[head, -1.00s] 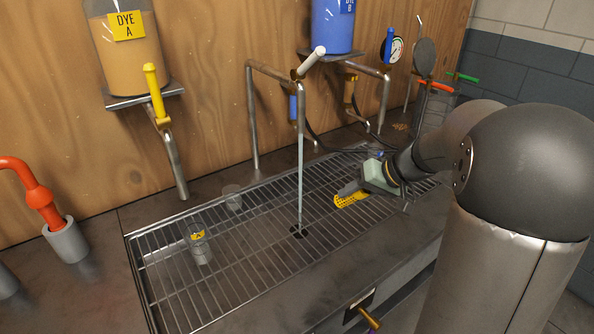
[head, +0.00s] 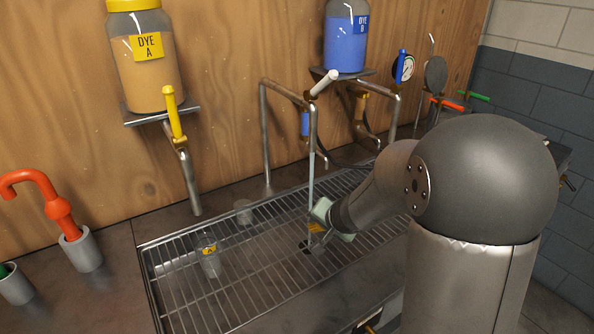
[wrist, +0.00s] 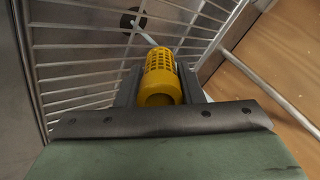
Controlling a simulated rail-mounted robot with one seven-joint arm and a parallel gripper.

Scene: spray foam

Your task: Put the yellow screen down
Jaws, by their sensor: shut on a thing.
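The yellow screen is a perforated cylinder. In the wrist view the screen (wrist: 163,72) sits between the two fingers of my gripper (wrist: 158,80), with its plain open end towards the camera. My gripper is shut on it. In the head view only a small yellow part of the screen (head: 316,228) shows beside my gripper (head: 319,234), close to the water stream and the drain. The rest is hidden by my gripper. The screen is over the wire rack (head: 222,298); I cannot tell whether it touches it.
A thin stream (head: 311,185) runs from the middle pipe towards the dark drain (head: 304,246). The rack's front left is clear.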

